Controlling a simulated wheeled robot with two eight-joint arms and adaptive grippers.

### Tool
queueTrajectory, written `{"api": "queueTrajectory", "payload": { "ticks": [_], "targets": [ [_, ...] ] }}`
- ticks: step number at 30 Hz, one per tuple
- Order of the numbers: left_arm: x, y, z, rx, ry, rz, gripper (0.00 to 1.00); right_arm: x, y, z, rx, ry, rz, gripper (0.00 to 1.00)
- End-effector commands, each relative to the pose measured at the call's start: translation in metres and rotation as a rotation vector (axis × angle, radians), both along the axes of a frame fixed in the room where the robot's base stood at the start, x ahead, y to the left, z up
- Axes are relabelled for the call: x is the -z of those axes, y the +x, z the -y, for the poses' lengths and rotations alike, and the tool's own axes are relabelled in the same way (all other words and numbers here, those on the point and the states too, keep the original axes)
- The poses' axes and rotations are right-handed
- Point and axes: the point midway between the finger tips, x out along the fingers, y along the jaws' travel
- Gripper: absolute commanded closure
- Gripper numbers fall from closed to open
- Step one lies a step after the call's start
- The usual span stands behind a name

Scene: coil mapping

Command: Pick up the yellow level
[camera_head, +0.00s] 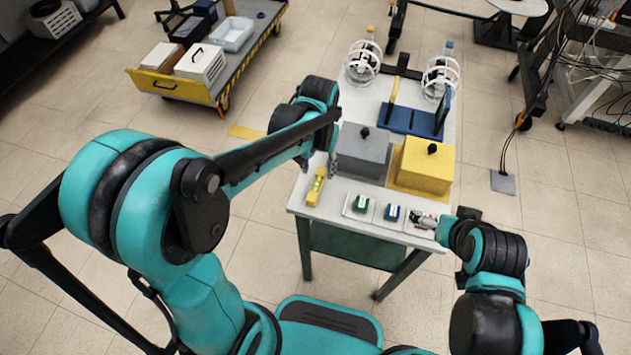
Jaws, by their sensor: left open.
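The yellow level (316,187) lies near the front left corner of the white table (327,214), with a greenish vial in its middle. My left gripper (318,163) is open and empty, pointing down just behind the level and apart from it as far as I can see. My left forearm and wrist hide part of the table's left edge. My right arm reaches the table's front right corner. Its gripper (440,226) is small and partly hidden there, so its jaws cannot be read.
Right of the level are a green block (361,203), a blue block (391,212) and a small grey item (419,219). Behind them stand a grey box (362,152) and a yellow box (425,167). Farther back are a blue tray (400,119) and two white wire cages.

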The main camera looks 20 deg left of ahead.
Motion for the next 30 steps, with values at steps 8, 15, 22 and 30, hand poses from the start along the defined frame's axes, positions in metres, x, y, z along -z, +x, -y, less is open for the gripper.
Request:
{"api": "queueTrajectory", "payload": {
  "ticks": [8, 15, 22, 30],
  "targets": [
    [0.031, -0.001, -0.001, 0.0, 0.0, -0.001, 0.52, 0.015, 0.0, 0.0, 0.0, 0.0, 0.0, 0.03],
    [0.068, -0.004, -0.005, 0.0, 0.0, 0.0, 0.52, 0.035, 0.0, 0.0, 0.0, 0.0, 0.0, 0.03],
    [0.074, -0.004, -0.005, 0.0, 0.0, 0.0, 0.52, 0.035, 0.0, 0.0, 0.0, 0.0, 0.0, 0.03],
    [0.074, -0.004, -0.005, 0.0, 0.0, 0.0, 1.0, 0.035, 0.0, 0.0, 0.0, 0.0, 0.0, 0.03]
  ]
}}
